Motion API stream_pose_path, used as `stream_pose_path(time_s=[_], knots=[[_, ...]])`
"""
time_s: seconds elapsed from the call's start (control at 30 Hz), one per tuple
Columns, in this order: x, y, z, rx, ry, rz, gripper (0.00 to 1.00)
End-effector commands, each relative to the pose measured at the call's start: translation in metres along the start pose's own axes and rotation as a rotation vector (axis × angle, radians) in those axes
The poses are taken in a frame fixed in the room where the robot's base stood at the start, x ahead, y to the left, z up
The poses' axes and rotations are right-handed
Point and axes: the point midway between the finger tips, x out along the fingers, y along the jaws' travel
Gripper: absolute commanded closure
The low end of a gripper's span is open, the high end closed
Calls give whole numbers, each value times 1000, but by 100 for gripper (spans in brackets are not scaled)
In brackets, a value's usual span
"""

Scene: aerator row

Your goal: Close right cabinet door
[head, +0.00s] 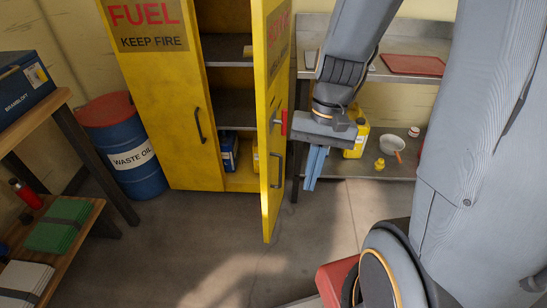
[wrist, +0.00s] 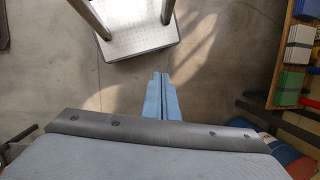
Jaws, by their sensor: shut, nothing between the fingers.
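The tall yellow cabinet (head: 179,130) stands at the back in the head view, its left door shut. The right cabinet door (head: 268,205) stands wide open, swung out towards me. Its outer face shows on the right, with a dark bar handle (head: 276,170) and a red-tipped lever (head: 284,121). My gripper (head: 313,180) is to the right of this face in the picture, pointing down. Its blue fingers are shut with nothing between them. I cannot tell if it touches the door. In the wrist view the fingers (wrist: 161,78) lie together; I cannot make out the door there.
A blue waste oil drum (head: 130,160) stands left of the cabinet. A wooden rack (head: 62,120) with folded cloths is at the far left. A metal bench (head: 395,75) with yellow containers on its lower shelf is at the right. The floor before the cabinet is clear.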

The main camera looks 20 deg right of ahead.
Motion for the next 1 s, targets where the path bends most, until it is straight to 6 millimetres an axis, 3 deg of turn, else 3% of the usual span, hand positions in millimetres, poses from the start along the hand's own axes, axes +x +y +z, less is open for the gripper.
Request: stream_pose_path(time_s=[0.03, 0.23, 0.43, 0.63, 0.7, 0.83, 1.0], knots=[[28, 3, -14, 122, -82, -55, 100], [76, -13, -62, 570, -407, -359, 100], [95, -13, -150, 915, -684, -761, 100], [96, 21, -232, 1096, -846, -1132, 100], [95, 34, -250, 1124, -873, -1221, 100], [93, 48, -267, 1147, -899, -1315, 100], [92, 39, -271, 1150, -906, -1334, 100]])
